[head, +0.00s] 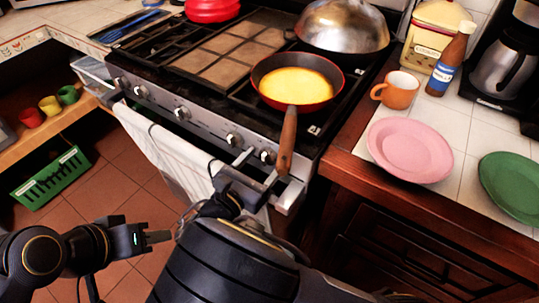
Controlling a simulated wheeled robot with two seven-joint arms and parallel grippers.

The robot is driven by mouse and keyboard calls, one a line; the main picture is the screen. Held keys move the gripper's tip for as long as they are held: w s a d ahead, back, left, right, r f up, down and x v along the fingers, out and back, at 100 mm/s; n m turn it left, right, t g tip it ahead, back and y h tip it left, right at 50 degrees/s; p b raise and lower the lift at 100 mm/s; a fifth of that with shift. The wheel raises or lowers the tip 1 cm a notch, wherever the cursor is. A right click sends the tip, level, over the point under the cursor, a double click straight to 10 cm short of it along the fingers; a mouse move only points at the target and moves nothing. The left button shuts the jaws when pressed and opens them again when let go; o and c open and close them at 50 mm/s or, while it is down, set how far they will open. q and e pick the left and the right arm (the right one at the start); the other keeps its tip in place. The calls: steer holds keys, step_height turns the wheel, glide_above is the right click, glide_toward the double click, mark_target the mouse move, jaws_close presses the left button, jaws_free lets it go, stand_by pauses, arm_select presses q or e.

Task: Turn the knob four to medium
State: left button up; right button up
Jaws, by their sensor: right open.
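The stove front (205,130) carries several silver knobs in a row. From the left, the fourth visible knob (232,139) and the rightmost knob (268,157) are closest to my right gripper. No number labels are readable, so I cannot tell which knob is four or its setting. My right gripper (257,168) is open and empty, its fingers apart just in front of the rightmost knob; contact cannot be made out. My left gripper (158,237) is low at the left, away from the stove, with nothing visible in it.
A red pan (298,85) holds yellow food, its wooden handle (288,140) jutting over the front edge near my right gripper. A white towel (165,150) hangs on the oven handle. The right counter holds an orange mug (397,90), pink plate (410,149) and green plate (512,185).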

steer(key=shift+c, duration=0.2)
steer(key=c, duration=0.9)
steer(key=shift+r+n+p, duration=0.2)
steer(key=shift+n+p, duration=0.1)
steer(key=shift+p, duration=0.45)
steer(key=n+p, duration=0.8)
steer(key=p, duration=0.2)
steer(key=shift+p, duration=0.3)
steer(key=n+p, duration=0.3)
steer(key=n, duration=0.1)
steer(key=shift+n, duration=0.4)
steer(key=n+p, duration=0.1)
steer(key=n, duration=0.3)
steer(key=shift+f+p, duration=0.2)
steer(key=shift+p, duration=0.2)
steer(key=shift+n, duration=0.3)
